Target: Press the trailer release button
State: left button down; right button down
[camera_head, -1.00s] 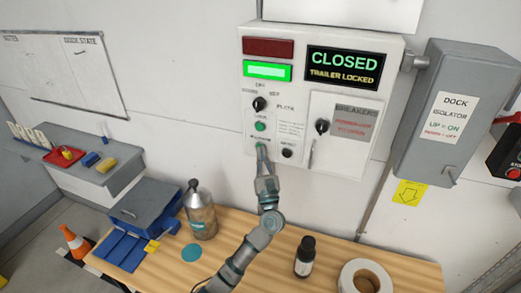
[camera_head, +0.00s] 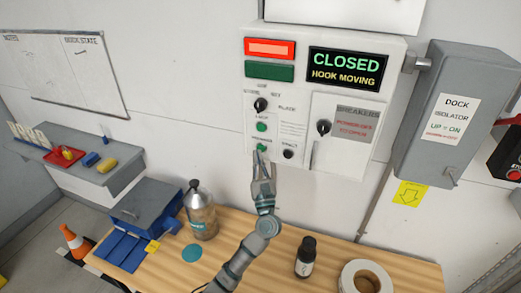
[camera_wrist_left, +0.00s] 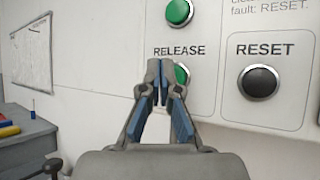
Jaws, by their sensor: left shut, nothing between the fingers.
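The control panel (camera_head: 287,87) hangs on the wall, with a lit red lamp (camera_head: 269,48), a dark green lamp (camera_head: 269,72) and a display (camera_head: 345,67) reading CLOSED, HOOK MOVING. The green release button (camera_wrist_left: 181,75), under its RELEASE label, is partly hidden behind my left fingertips in the left wrist view. In the head view the button (camera_head: 262,147) shows just above the fingertips. My left gripper (camera_wrist_left: 160,70) is shut and empty, in front of the button. I cannot tell whether it touches. Another green button (camera_wrist_left: 179,12) sits above it. My right gripper is not in view.
A black reset button (camera_wrist_left: 259,82) sits to the right of the release button. A breaker cover (camera_head: 345,132) and a grey isolator box (camera_head: 440,115) are further right. A bottle (camera_head: 201,212), dark bottle (camera_head: 306,256) and tape roll (camera_head: 366,278) stand on the wooden bench (camera_head: 240,220).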

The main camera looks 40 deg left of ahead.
pick_arm(q)
jog(key=s, duration=0.1)
jog(key=s+d, duration=0.1)
jog(key=s, duration=0.1)
jog(key=s+p, duration=0.1)
jog(key=shift+s+d, duration=0.3)
jog(key=shift+s, duration=0.05)
dwell(0.6)
jog(key=shift+f, duration=0.1)
